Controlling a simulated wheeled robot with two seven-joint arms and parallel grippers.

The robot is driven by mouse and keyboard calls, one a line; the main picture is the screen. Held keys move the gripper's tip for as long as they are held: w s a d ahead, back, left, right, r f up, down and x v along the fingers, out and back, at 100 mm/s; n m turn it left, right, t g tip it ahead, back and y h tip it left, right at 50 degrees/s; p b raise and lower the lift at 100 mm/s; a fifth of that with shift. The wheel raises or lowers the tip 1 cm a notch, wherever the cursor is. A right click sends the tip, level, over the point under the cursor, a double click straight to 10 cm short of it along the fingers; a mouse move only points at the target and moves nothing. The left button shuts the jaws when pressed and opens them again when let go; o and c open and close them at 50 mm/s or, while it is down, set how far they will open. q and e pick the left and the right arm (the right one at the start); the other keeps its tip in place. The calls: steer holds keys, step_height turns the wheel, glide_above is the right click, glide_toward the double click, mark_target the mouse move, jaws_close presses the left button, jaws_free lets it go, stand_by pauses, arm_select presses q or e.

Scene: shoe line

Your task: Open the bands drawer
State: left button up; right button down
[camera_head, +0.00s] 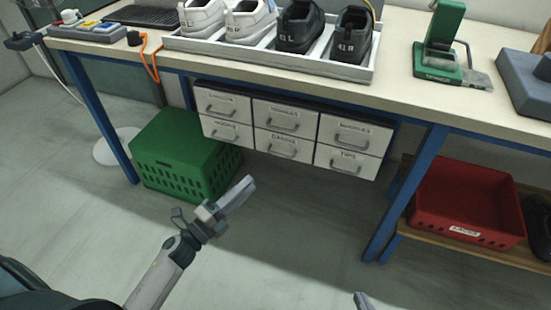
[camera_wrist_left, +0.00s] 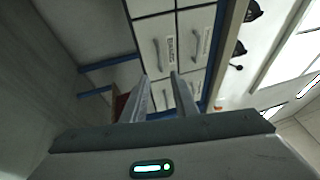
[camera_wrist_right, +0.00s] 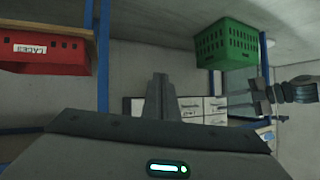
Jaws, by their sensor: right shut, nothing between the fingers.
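A bank of white drawers (camera_head: 290,131) hangs under the bench, in two rows of three, each with a grey bar handle and a small label. All look shut. I cannot read for sure which label says bands. My left gripper (camera_head: 238,195) is in front of and below the left drawers, apart from them. In the left wrist view its two fingers (camera_wrist_left: 160,82) stand apart and empty, pointing at drawer fronts (camera_wrist_left: 157,45). My right gripper (camera_wrist_right: 160,85) is shut and empty; only its tip (camera_head: 362,300) shows at the bottom of the head view. The drawers (camera_wrist_right: 195,108) lie beyond it.
A green crate (camera_head: 180,165) stands on the floor left of the drawers. A red bin (camera_head: 465,205) sits on a low shelf to the right, behind a blue bench leg (camera_head: 405,190). A tray of shoes (camera_head: 350,70) is on the bench. The floor before the drawers is clear.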

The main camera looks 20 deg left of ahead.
arm_select(q)
steer(key=x, duration=1.2)
steer(key=shift+w, duration=0.35)
steer(key=shift+d+r, duration=0.1)
steer(key=shift+d, duration=0.05)
jaws_close()
stand_by(0.7)
